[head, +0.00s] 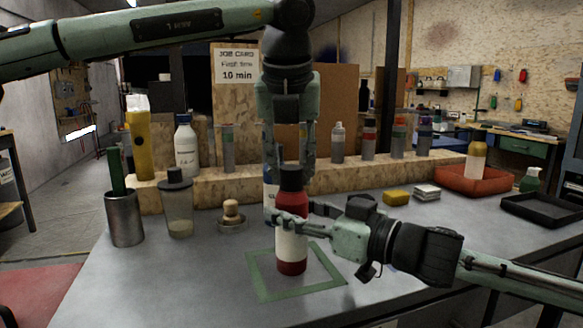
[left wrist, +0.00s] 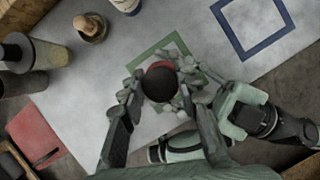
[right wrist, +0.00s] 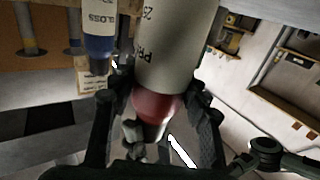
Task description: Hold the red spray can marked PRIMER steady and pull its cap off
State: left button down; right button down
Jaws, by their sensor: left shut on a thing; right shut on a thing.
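The red spray can (head: 291,253) with a white label stands upright inside the green taped square (head: 268,294) on the bench. Its dark cap (head: 291,181) is on top and shows from above in the left wrist view (left wrist: 159,83). My left gripper (head: 290,170) points down from above and is shut on the cap. My right gripper (head: 287,218) reaches in from the right and is shut on the can's body. In the right wrist view the can's label (right wrist: 172,48) fills the space between the fingers; only part of its lettering shows.
A blue-marked GLOSS can (right wrist: 98,38) stands close behind. A metal cup (head: 124,220), a lidded jar (head: 178,212) and a wooden-knobbed item (head: 231,214) stand left. A yellow sponge (head: 397,198), red tray (head: 462,184) and black tray (head: 540,212) lie right. The bench front is clear.

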aim_at(292, 167)
pick_arm(q)
jog(key=shift+r, duration=0.2)
dwell(0.4)
jog(key=shift+r, duration=0.9)
jog(key=shift+r, duration=2)
pick_arm(e)
jog(key=c, duration=0.7)
grip_release()
